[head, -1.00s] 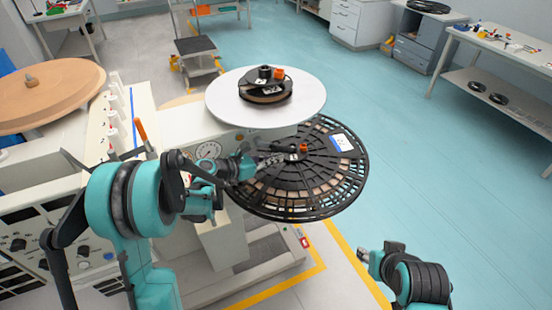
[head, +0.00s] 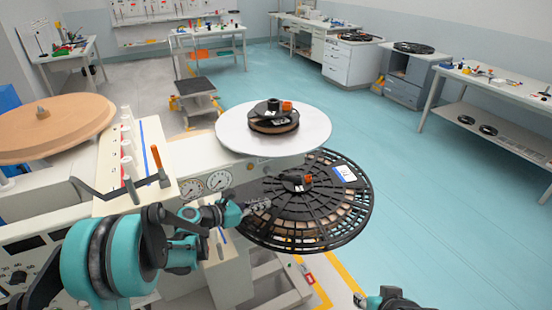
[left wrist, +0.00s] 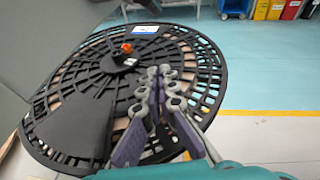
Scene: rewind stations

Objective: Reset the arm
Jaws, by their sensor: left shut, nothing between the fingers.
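My left gripper (head: 262,204) is shut and empty. It is over the left rim of a large black slotted reel (head: 335,225), left of the hub with its orange knob (head: 308,179). In the left wrist view its closed fingers (left wrist: 160,75) overlap the right part of the reel (left wrist: 75,125); I cannot tell if they touch. A grey lever arm (head: 105,194) with an orange handle (head: 157,160) lies on the cream machine (head: 100,225), left of the gripper. My right gripper (head: 361,299) is barely in view at the bottom; its jaw state is unclear.
A white disc (head: 232,128) carrying a small black reel (head: 272,122) sits above the large reel. A wide tan disc (head: 60,125) is at the left. A small grey cart (head: 193,88) and worktables (head: 505,88) stand farther back. Teal floor on the right is clear.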

